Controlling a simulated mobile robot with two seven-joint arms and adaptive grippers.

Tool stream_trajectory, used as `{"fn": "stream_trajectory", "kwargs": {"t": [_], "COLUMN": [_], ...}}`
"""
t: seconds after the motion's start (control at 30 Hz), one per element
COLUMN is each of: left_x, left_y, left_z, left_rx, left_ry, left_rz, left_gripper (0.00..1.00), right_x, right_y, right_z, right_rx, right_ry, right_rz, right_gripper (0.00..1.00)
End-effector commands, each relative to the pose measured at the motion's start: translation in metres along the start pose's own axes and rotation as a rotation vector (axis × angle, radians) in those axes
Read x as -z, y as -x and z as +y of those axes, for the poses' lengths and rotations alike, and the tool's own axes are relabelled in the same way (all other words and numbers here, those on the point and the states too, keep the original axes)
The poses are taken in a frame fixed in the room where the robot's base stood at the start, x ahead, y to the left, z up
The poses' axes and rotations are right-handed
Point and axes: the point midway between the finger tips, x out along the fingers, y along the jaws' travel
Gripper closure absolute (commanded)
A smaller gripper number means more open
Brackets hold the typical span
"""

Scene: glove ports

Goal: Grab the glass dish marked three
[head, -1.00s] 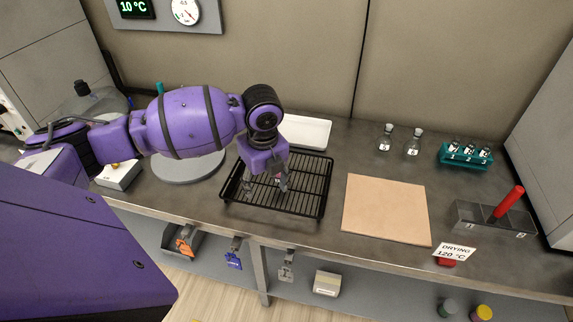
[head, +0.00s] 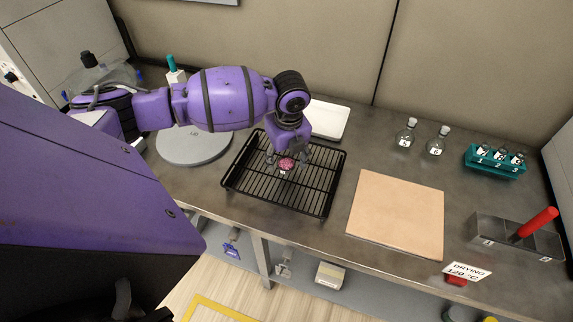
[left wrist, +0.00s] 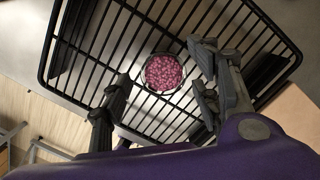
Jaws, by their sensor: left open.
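A small round glass dish with pink granules (head: 286,164) sits on the black wire rack (head: 240,187); a small label on its front is too small to read for sure. In the left wrist view the dish (left wrist: 164,73) lies between and beyond my open fingers, apart from them. My left gripper (head: 301,155) is open and empty, just above the rack, with its fingers around the near side of the dish in view. It also shows in the left wrist view (left wrist: 160,95). My right gripper is not in view.
A tan board (head: 396,215) lies right of the rack, and a white tray (head: 328,120) behind it. Two stoppered flasks (head: 406,137), a teal rack with vials (head: 495,162) and a metal holder with a red handle (head: 518,238) stand farther right. A grey round plate (head: 194,147) is left.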

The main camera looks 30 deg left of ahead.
Motion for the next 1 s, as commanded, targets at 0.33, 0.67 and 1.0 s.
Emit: {"fn": "stream_trajectory", "kwargs": {"t": [0.33, 0.67, 1.0], "left_x": [0.0, 0.0, -0.002], "left_y": [-0.004, -0.004, 0.003], "left_z": [0.0, 0.0, -0.001], "left_rx": [0.001, 0.001, 0.002], "left_ry": [0.0, 0.0, 0.0], "left_rz": [-0.001, -0.001, -0.002], "left_gripper": [0.51, 0.89, 0.89], "right_x": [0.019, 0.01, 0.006], "right_y": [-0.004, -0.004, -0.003], "right_z": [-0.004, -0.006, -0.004], "right_rx": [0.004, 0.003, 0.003], "right_ry": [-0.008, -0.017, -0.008], "right_rz": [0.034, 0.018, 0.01], "right_gripper": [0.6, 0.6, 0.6]}}
